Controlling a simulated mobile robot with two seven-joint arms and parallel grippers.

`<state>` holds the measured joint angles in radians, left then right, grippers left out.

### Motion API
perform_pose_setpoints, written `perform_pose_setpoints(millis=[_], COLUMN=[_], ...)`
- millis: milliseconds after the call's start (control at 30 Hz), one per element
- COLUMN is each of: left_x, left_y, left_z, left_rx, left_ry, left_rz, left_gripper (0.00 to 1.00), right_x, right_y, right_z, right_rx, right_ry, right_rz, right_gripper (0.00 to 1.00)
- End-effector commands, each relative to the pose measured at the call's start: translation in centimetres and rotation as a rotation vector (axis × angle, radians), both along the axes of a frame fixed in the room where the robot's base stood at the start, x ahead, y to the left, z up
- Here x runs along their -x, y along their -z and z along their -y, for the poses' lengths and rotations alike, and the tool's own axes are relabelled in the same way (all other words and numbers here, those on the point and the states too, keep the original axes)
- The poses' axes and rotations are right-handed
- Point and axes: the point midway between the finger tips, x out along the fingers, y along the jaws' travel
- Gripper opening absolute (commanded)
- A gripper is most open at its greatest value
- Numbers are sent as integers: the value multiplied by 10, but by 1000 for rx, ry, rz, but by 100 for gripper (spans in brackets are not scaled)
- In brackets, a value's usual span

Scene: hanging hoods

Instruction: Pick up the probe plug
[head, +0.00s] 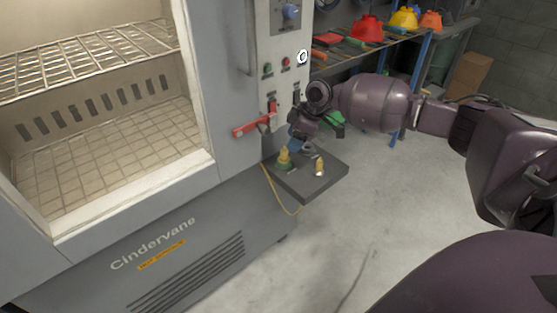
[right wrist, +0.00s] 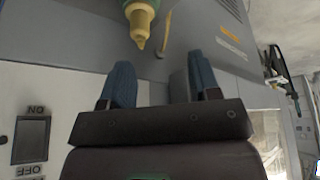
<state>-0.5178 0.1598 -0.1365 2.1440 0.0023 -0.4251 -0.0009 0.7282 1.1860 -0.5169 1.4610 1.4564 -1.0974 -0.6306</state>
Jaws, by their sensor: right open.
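A yellow plug-like piece with a green base (head: 285,158) stands upright at the left of a small dark shelf (head: 322,182) on the oven's side; it looks like the probe plug. A second, smaller yellow piece (head: 319,168) stands to its right. My right gripper (head: 296,146) is just above and beside the green-based piece, its blue fingers pointing down. In the right wrist view, a yellow tapered piece (right wrist: 140,22) shows beyond the open blue fingers (right wrist: 157,84), with nothing between them. I cannot tell for sure which yellow piece this is. My left gripper is not in view.
A yellow cable (head: 277,200) hangs in a loop below the shelf. A red lever (head: 255,122) sticks out from the oven panel (head: 280,70) close to my right gripper. The oven chamber (head: 110,130) is open at left. Clear floor (head: 350,240) lies below the shelf.

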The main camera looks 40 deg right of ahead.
Motion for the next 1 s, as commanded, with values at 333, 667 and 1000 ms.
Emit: perform_pose_setpoints(millis=[333, 667, 1000], left_x=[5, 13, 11], left_y=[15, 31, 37], left_z=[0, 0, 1], left_rx=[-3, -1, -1], left_ry=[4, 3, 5], left_rz=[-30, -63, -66], left_gripper=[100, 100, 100], right_x=[-18, -28, -34], right_y=[-18, 24, 47], right_z=[21, 8, 4], right_rx=[-4, -5, -4], right_ry=[-10, -11, -10], right_rz=[-35, -38, -37], right_gripper=[57, 57, 57])
